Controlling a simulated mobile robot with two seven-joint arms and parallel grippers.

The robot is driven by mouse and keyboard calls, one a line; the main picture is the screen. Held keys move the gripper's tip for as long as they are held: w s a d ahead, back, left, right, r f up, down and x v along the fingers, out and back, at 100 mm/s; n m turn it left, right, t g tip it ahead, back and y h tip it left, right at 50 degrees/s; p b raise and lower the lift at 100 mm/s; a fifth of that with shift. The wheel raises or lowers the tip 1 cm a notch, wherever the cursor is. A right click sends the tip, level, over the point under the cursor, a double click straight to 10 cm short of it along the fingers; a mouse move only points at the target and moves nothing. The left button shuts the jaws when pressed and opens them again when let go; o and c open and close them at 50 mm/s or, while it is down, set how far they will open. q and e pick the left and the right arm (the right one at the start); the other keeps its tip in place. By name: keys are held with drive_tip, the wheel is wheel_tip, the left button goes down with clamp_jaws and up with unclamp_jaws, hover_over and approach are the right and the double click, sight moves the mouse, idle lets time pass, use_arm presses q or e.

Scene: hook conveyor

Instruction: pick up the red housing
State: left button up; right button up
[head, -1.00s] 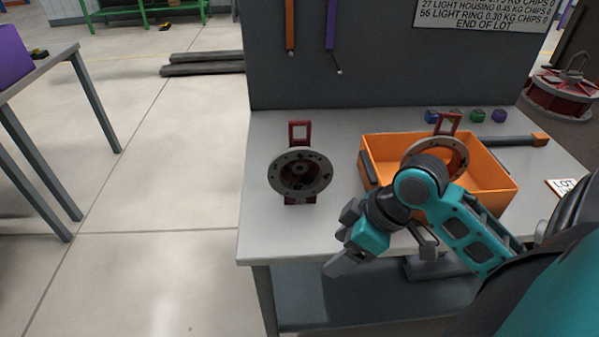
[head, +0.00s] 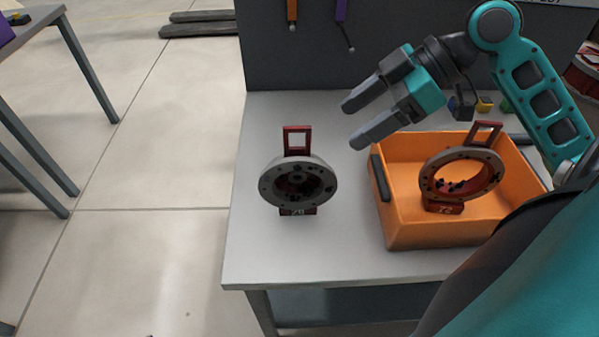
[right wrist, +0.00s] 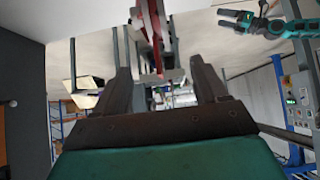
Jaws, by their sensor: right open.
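The red housing (head: 298,183) stands on the left part of the grey table. It has a grey round flange, a dark hollow with a hub inside, a red square handle on top and a red foot. My right gripper (head: 350,125) is open and empty, to the right of the handle and apart from it in the head view, its fingers pointing left. In the right wrist view the open fingers (right wrist: 163,75) show with a red and pale part (right wrist: 150,28) beyond them; I cannot tell for sure which part it is. My left gripper is out of view.
An orange bin (head: 410,235) at the right of the table holds a similar red part with an open ring (head: 432,178). A grey panel (head: 400,45) rises behind the table (head: 275,262). The tabletop in front of the housing is clear.

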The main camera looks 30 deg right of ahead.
sight(303, 158)
drive_tip(key=x, duration=0.7)
drive_tip(key=shift+b, duration=0.3)
drive_tip(key=shift+w+x, duration=0.1)
drive_tip(key=shift+x, duration=1.2)
drive_tip(key=shift+w+x, duration=0.15)
drive_tip(key=shift+x, duration=1.2)
drive_tip(key=shift+d, duration=0.15)
clamp_jaws()
drive_tip(key=shift+r, duration=0.15)
